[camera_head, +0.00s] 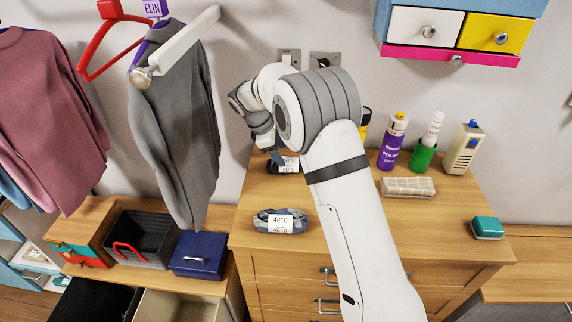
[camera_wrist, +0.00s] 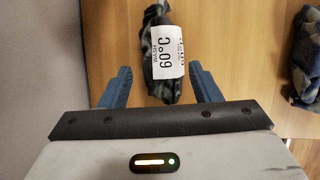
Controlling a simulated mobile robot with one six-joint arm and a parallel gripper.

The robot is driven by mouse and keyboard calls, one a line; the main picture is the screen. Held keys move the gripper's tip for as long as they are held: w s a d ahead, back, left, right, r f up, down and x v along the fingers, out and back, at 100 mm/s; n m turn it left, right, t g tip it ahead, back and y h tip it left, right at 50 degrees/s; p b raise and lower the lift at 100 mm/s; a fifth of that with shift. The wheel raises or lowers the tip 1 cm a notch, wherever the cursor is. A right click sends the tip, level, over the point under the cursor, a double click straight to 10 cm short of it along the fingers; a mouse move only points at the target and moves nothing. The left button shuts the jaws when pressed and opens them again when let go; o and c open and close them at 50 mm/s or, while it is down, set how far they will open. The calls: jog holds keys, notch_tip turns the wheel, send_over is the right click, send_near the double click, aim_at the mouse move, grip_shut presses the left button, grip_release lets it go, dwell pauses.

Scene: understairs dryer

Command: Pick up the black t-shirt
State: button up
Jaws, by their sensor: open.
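A dark, bundled garment (camera_wrist: 155,22), black with some grey, lies on the wooden dresser top and carries a white 60°C wash label. I take it to be the black t-shirt. In the head view only a dark part of it (camera_head: 273,168) and its label show beneath my gripper (camera_head: 277,157); my arm hides some of the rest. In the wrist view my gripper (camera_wrist: 163,82) is open, with one blue finger on each side of the garment's near end. I cannot tell whether the fingers touch it.
A blue-grey camouflage garment (camera_head: 259,221) labelled 40°C lies nearer the dresser's front. The wall is close behind.

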aim_at(284, 158)
jog(key=p+x, duration=0.1)
jog(key=x, duration=0.5)
jog(key=shift+a+r, duration=0.1)
jog(key=c, duration=0.7)
